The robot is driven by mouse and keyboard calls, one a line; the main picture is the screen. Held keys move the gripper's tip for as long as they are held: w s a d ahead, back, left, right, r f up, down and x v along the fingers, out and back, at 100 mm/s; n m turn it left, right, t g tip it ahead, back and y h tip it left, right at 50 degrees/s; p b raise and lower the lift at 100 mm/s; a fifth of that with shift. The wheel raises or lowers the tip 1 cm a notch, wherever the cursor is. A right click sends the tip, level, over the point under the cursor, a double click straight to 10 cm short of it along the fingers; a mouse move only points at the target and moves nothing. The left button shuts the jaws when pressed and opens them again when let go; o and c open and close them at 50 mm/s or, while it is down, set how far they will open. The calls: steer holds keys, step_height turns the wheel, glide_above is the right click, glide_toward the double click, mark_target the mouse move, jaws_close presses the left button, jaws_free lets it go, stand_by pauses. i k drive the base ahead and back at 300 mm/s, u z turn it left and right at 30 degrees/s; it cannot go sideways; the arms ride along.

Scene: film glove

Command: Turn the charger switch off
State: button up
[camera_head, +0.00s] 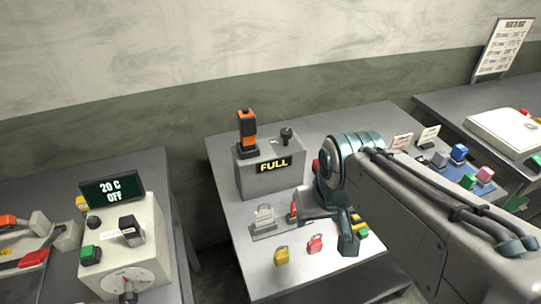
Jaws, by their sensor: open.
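The charger (271,174) is a grey box on the middle table, with a lit yellow "FULL" display on its front. An orange and black device (247,132) stands upright in its top left. A small black knob or lever (287,136), which looks like the charger switch, sticks up from its top right; its setting is too small to tell. My gripper (335,222) is open, right of and nearer than the charger, apart from the switch and lower in the picture. My arm hides part of the table behind it.
A control box (128,244) reading "20 C OFF" stands left. Coloured blocks (458,153) lie right.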

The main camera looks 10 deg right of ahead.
mark_target(286, 133)
steer(key=k, duration=1)
steer(key=z, duration=1.15)
steer(key=i, duration=0.75)
steer(key=u, duration=1.5)
steer(key=i, duration=0.5)
